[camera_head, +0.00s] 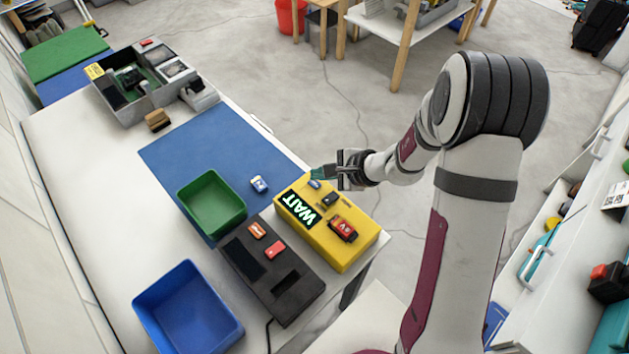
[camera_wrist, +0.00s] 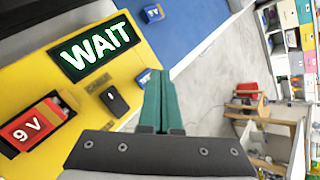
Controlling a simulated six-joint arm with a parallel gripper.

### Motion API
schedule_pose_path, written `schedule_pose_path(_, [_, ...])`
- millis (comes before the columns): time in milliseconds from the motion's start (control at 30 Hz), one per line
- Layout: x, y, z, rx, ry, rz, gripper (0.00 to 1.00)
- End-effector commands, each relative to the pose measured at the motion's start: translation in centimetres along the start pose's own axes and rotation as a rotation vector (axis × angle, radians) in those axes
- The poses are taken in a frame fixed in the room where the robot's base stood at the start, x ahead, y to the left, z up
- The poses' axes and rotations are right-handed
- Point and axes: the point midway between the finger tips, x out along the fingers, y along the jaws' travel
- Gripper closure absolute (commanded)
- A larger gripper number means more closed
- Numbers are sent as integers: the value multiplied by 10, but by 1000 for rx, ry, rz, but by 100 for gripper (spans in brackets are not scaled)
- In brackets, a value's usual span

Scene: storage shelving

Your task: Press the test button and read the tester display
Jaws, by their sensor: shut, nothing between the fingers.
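The yellow tester (camera_head: 345,253) stands at the near edge of the table, and its display (camera_head: 298,208) reads "WAIT" in bright letters. The display (camera_wrist: 96,46) is also clear in the wrist view. A red 9 V battery (camera_head: 343,228) sits in the tester's dark slot; it also shows in the wrist view (camera_wrist: 32,125). A small black part (camera_wrist: 114,101) and a small blue button-like part (camera_wrist: 147,76) are on the tester's top. My gripper (camera_head: 318,173) is shut and empty, its green fingertips (camera_wrist: 160,78) close beside the blue part. I cannot tell whether they touch it.
A blue-and-white piece (camera_head: 259,184) lies on the blue mat (camera_head: 215,140). A green bin (camera_head: 212,226), a blue bin (camera_head: 186,313) and a black tray (camera_head: 300,305) with two small red-orange pieces stand nearby. A grey parts box (camera_head: 148,108) is farther back.

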Motion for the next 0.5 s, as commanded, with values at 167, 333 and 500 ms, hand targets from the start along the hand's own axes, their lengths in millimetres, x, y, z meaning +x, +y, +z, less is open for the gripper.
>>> schedule_pose_path(167, [0, 0, 0, 0, 0, 0, 100])
schedule_pose_path(333, [-5, -4, 4, -2, 0, -1, 100])
schedule_pose_path(500, [-17, -13, 13, -3, 0, -1, 100])
